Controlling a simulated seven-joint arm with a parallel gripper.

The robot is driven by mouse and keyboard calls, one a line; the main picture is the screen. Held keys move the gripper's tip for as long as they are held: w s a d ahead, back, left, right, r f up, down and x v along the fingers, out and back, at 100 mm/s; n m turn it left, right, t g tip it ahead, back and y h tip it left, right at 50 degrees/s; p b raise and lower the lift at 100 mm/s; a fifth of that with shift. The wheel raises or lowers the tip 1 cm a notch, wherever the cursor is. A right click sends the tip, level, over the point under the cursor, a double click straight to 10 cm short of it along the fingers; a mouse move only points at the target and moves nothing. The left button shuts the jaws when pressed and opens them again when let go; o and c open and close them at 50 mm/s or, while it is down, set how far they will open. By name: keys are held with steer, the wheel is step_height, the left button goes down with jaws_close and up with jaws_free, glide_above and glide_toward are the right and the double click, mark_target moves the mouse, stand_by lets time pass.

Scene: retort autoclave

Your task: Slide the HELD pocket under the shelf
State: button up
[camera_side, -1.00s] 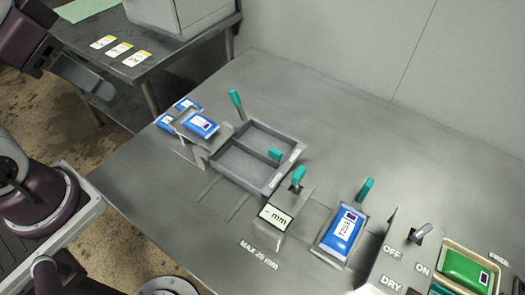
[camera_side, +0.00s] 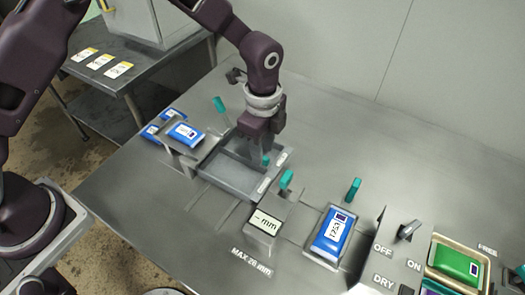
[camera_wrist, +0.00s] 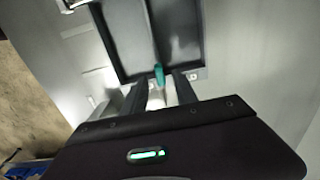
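A grey tray with two pockets (camera_side: 228,178) sits on the steel table, and a divider splits it in the wrist view (camera_wrist: 147,28). Its small labels are unreadable, so I cannot tell which pocket is HELD. A teal-tipped handle (camera_side: 265,160) stands at the tray's right edge. The raised metal shelf (camera_side: 172,146) is left of the tray, with a blue pouch (camera_side: 184,134) on top. My gripper (camera_side: 264,150) points down at the handle. In the wrist view my gripper (camera_wrist: 160,88) has its fingers apart, with the teal handle (camera_wrist: 159,74) showing between their tips. Contact is unclear.
Another teal lever (camera_side: 220,106) rises behind the tray. A gauge block marked "mm" (camera_side: 268,222) with a teal handle stands close in front. A blue pouch (camera_side: 333,230), an OFF/ON switch box (camera_side: 395,245) and a green pouch (camera_side: 456,263) are to the right.

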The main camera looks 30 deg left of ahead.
steer(key=shift+f, duration=0.95)
steer(key=shift+c, duration=0.4)
jaws_close()
steer(key=shift+r, duration=0.1)
